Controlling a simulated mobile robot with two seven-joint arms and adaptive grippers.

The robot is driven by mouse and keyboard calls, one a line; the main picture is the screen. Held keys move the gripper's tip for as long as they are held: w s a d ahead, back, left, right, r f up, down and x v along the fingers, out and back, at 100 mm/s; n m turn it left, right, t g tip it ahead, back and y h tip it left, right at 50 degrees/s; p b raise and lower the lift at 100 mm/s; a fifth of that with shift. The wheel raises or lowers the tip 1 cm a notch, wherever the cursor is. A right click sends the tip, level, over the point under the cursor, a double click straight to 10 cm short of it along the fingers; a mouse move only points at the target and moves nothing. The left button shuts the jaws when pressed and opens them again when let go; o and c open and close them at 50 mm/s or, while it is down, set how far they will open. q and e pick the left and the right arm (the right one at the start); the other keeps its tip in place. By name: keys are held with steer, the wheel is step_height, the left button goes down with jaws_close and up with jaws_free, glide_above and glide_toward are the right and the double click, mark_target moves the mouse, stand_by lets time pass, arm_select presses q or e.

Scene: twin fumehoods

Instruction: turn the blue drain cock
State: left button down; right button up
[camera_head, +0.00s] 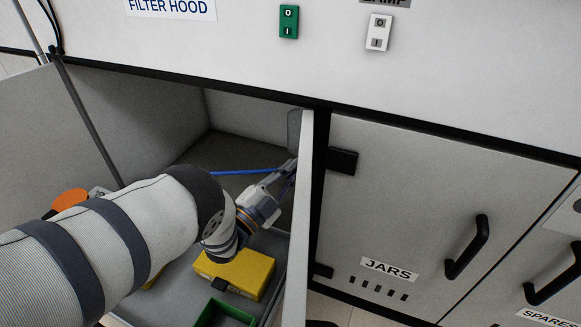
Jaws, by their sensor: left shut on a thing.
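The blue drain cock (245,172) shows as a thin blue bar inside the open cabinet, running left from my left gripper (288,172). More blue shows beside the fingers. My left arm reaches in from the left, and the gripper is shut on the blue drain cock near the cabinet's right side. The fingers and the door edge partly hide the place of contact. My right gripper is not in view.
An open door (304,230) stands edge-on just right of my gripper. Below my wrist are a yellow box (245,270) and a green bin (225,314) in a grey tray. The closed JARS door (420,190) is at right. An orange thing (69,199) shows behind my arm.

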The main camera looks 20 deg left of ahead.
arm_select(q)
steer(key=shift+a+m+g+p, duration=0.1)
steer(key=shift+m+g+p, duration=0.7)
steer(key=shift+m, duration=1.25)
steer(key=shift+m+g+p, duration=0.7)
steer(key=shift+m+p, duration=0.1)
steer(key=shift+m, duration=1.25)
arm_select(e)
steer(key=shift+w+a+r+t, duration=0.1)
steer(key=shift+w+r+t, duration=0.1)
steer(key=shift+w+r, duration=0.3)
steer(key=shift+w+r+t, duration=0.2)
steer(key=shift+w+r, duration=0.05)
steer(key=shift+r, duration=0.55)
arm_select(q)
steer(key=c, duration=1.7)
jaws_free()
steer(key=shift+s, duration=0.1)
steer(key=v, duration=0.8)
steer(key=shift+a+r, duration=0.1)
